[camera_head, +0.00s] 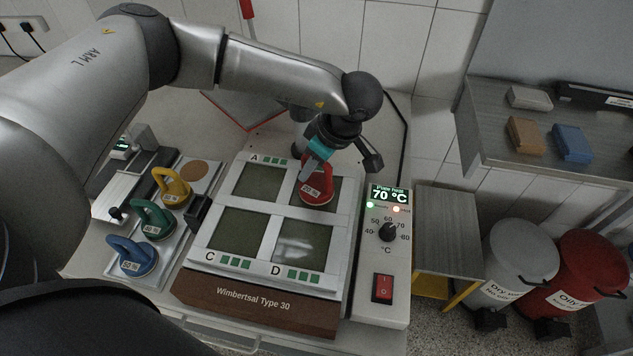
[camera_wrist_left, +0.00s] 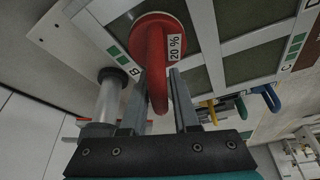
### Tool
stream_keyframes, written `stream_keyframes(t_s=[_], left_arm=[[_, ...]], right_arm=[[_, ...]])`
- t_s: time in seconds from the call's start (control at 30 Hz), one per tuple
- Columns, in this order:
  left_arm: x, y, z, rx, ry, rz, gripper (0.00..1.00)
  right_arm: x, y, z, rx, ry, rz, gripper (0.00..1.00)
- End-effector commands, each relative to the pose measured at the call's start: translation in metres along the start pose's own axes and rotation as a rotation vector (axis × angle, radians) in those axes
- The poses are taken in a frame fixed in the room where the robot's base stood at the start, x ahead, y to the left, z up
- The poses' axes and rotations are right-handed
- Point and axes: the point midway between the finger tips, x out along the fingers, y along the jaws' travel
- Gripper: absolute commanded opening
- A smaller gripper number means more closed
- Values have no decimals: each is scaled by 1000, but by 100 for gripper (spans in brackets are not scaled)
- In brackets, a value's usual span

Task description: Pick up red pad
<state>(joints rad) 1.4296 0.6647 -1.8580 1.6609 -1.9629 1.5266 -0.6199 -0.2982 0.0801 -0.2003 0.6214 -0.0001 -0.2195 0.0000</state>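The red pad (camera_head: 317,191), a round suction pad with a loop handle and a "20 %" label, sits on the back-right panel B of the heated plate (camera_head: 197,250). It also shows in the left wrist view (camera_wrist_left: 199,45). My left gripper (camera_head: 312,170) is right above it, pointing down. In the left wrist view its two fingers (camera_wrist_left: 159,105) stand on either side of the red handle. They look open, with no clear grip on it. My right gripper is in no view.
Yellow (camera_head: 174,186), green (camera_head: 152,217) and blue (camera_head: 132,255) pads stand on a tray at left, beside an empty brown disc (camera_head: 194,171). The control box (camera_head: 388,250), reading 70 °C, is right of the plate. Bins and a shelf with blocks are farther right.

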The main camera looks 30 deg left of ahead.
Motion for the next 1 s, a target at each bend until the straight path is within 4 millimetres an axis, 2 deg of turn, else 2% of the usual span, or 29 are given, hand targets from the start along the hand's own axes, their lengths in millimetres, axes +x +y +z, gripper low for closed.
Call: stream_keyframes(t_s=[0.03,0.23,1.0], left_arm=[[0,0,0,0,0,0,22],[0,0,0,0,0,0,0],[0,0,0,0,0,0,0]], right_arm=[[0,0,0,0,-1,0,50],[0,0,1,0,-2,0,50],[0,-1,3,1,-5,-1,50]])
